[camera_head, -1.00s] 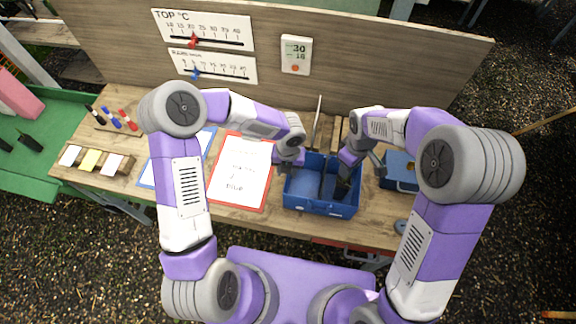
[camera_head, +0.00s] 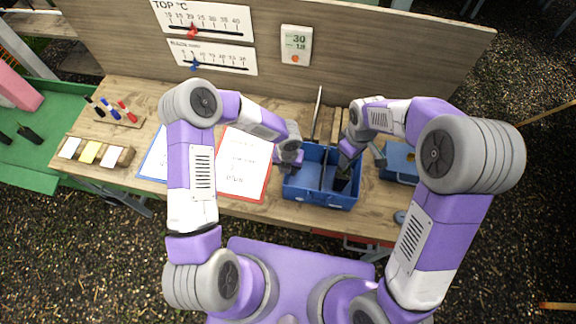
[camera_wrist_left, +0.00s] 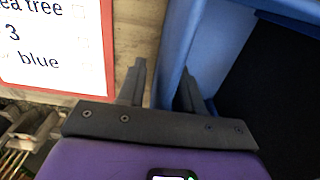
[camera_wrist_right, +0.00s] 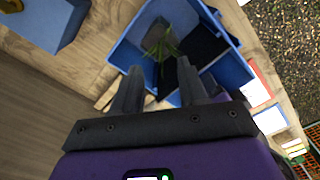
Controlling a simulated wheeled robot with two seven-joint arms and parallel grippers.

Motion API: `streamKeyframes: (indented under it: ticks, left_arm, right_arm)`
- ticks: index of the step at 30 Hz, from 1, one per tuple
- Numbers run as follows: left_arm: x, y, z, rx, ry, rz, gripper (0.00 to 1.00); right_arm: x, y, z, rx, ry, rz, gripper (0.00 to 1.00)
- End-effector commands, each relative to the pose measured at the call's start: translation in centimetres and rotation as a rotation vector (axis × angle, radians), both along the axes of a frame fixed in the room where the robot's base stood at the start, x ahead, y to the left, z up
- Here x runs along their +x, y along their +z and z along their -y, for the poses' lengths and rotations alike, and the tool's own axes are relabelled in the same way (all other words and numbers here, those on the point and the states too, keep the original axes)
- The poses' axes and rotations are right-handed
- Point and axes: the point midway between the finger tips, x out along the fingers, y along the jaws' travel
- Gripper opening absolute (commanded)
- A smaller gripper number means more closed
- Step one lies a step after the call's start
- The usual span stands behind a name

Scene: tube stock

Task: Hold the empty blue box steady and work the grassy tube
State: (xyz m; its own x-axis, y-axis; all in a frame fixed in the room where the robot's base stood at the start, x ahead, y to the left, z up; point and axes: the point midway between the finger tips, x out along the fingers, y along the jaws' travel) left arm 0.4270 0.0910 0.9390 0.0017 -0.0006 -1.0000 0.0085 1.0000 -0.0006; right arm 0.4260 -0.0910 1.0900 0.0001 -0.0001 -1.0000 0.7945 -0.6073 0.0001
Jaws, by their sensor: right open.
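The blue box (camera_head: 318,201) stands on the workbench, with a divider and a dark right-hand compartment. My left gripper (camera_head: 284,168) is at its left wall; in the left wrist view the fingers (camera_wrist_left: 162,82) straddle that wall (camera_wrist_left: 172,45). How firmly they press on it is unclear. My right gripper (camera_head: 343,184) points down over the box's right compartment. In the right wrist view its fingers (camera_wrist_right: 157,88) are open and apart, with nothing seen between them. A grassy green tuft (camera_wrist_right: 160,45) shows inside the box beyond them; its tube is not clearly distinguishable.
A second blue box (camera_head: 399,163) stands to the right, close to my right arm. A red-edged sheet (camera_head: 240,165) lies left of the box. A marker rack (camera_head: 115,115) and sample blocks (camera_head: 92,152) are at the far left. A back panel (camera_head: 390,55) rises behind.

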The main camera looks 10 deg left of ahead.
Motion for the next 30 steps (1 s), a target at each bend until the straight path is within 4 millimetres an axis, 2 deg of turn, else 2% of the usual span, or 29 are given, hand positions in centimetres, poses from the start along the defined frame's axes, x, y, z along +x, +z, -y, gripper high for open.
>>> streamKeyframes:
  ticks: [2,3,9,10,20,24,30]
  left_arm:
    - [0.00,0.01,-0.01,0.000,0.000,0.000,0.35]
    - [0.00,0.01,-0.01,0.000,0.000,0.000,0.32]
    - [-0.01,0.03,-0.01,0.000,0.001,-0.001,0.01]
    - [-0.01,0.03,-0.01,0.000,0.001,0.000,0.00]
    - [-0.01,0.04,-0.01,0.001,0.001,-0.001,0.00]
    - [-0.01,0.04,-0.01,0.001,0.001,-0.001,0.00]
    - [-0.01,0.05,-0.01,0.001,0.001,-0.001,0.00]
  right_arm:
    - [0.00,0.00,0.00,0.000,0.000,0.000,0.43]
    - [0.00,0.00,0.00,0.000,0.000,0.000,0.43]
    - [0.00,0.00,0.00,0.000,0.000,0.000,0.43]
    - [0.00,0.00,0.00,0.000,0.000,0.000,0.43]
    - [0.00,0.00,0.00,0.000,0.000,0.000,0.43]
    - [0.00,0.00,0.00,0.000,0.000,0.000,0.64]
    - [0.02,-0.06,-0.01,0.000,-0.051,0.000,0.65]
